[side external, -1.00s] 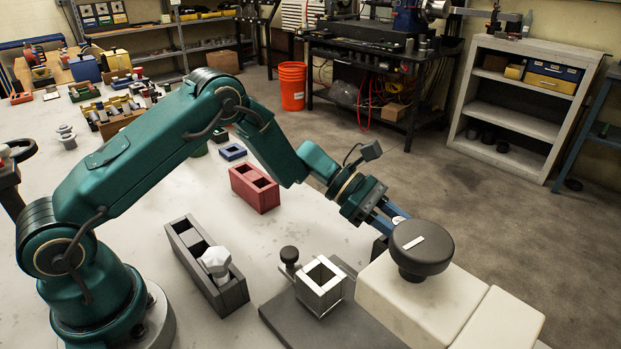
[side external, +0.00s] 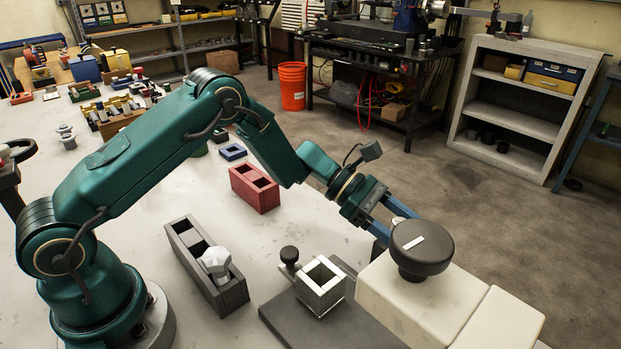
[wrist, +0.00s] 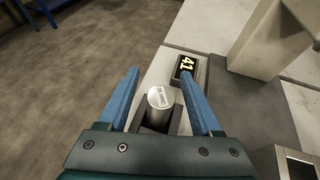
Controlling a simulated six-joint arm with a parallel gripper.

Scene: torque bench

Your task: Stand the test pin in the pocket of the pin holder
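The test pin (wrist: 160,97) is a silver cylinder with lettering on its flat top. In the wrist view it stands in or on a dark block (wrist: 152,127), apparently the pin holder; its pocket and the pin's lower end are hidden. My gripper (wrist: 160,76) is open, with blue fingers on either side of the pin and a visible gap on each side. In the side view the pin's pale top (side external: 398,219) shows by the gripper (side external: 391,219), partly behind the black knob. The dark block is mostly hidden there.
A cream machine body with a black knob (side external: 421,250) stands close to the gripper. A square metal clamp (side external: 321,284) sits on a grey plate. A dark two-slot block (side external: 207,268) holds a white hex-headed piece. A red block (side external: 255,188) is farther back.

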